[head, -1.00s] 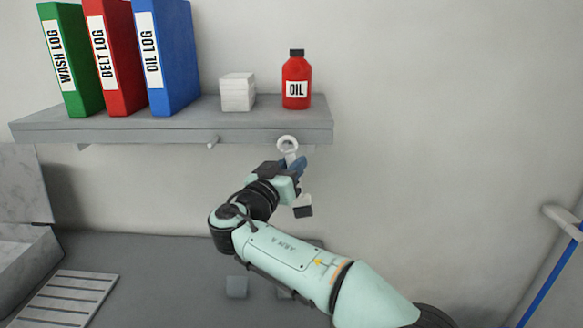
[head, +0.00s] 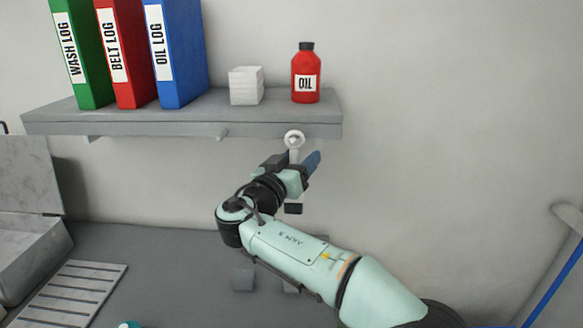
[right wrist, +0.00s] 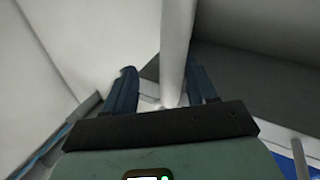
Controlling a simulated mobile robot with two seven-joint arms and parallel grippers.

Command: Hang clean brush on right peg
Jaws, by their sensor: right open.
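The brush (head: 294,155) has a pale handle with a ring at its top, just under the shelf's front edge. A pale round tip shows inside the ring, which looks to be around the right peg (head: 294,139). Its dark lower end (head: 293,208) shows below my gripper. My right gripper (head: 300,163) is at the handle, below the ring. In the right wrist view its blue fingers (right wrist: 163,88) stand apart on either side of the pale handle (right wrist: 174,45); the right finger is closer to it. My left gripper is out of view.
The grey shelf (head: 180,130) holds green, red and blue binders (head: 175,50), a white stack (head: 246,85) and a red oil bottle (head: 305,75). Another peg (head: 222,136) is left of the brush. A slatted rack (head: 75,290) is at lower left.

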